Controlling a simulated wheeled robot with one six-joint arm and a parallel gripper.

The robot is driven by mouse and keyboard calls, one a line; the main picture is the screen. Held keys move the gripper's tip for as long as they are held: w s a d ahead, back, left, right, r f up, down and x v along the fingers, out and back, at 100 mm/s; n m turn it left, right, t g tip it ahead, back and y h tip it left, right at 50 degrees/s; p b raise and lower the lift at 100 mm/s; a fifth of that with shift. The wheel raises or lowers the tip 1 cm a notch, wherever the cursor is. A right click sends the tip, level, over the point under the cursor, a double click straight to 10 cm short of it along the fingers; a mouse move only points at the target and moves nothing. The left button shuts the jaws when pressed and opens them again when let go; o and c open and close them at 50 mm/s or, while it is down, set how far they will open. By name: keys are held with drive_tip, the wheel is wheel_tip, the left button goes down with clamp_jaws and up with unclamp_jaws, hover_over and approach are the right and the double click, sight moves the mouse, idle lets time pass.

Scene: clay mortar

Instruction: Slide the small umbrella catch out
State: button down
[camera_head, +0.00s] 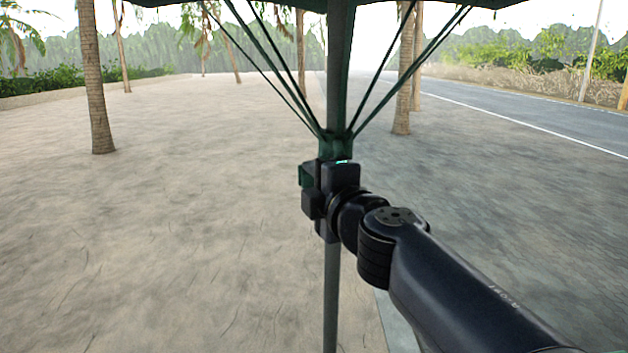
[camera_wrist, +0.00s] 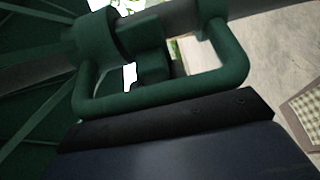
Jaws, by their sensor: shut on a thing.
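A green umbrella stands open on an upright pole (camera_head: 331,290), its struts meeting at a green hub (camera_head: 335,146). My gripper (camera_head: 318,182) is at the pole just below the hub, coming from the right. A bit of green (camera_head: 305,175) shows at its left side. In the wrist view, a green loop-shaped handle (camera_wrist: 165,102) lies along my dark finger bar (camera_wrist: 180,120), and my gripper is shut on it. A small green block (camera_wrist: 153,62), perhaps the catch, sits inside the loop by the pole. The grip itself is partly hidden.
Sandy ground (camera_head: 170,220) spreads open on the left. A palm trunk (camera_head: 95,85) stands at left and another (camera_head: 402,80) behind the umbrella. A road (camera_head: 540,105) runs at right. A woven patterned thing (camera_wrist: 305,112) shows at the wrist view's right edge.

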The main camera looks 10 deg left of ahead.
drive_tip(key=shift+a, duration=0.1)
drive_tip(key=a, duration=0.3)
drive_tip(key=shift+s, duration=0.4)
drive_tip(key=c, duration=1.2)
unclamp_jaws()
drive_tip(key=shift+a, duration=0.1)
drive_tip(key=p+v, duration=0.2)
drive_tip(key=v, duration=0.9)
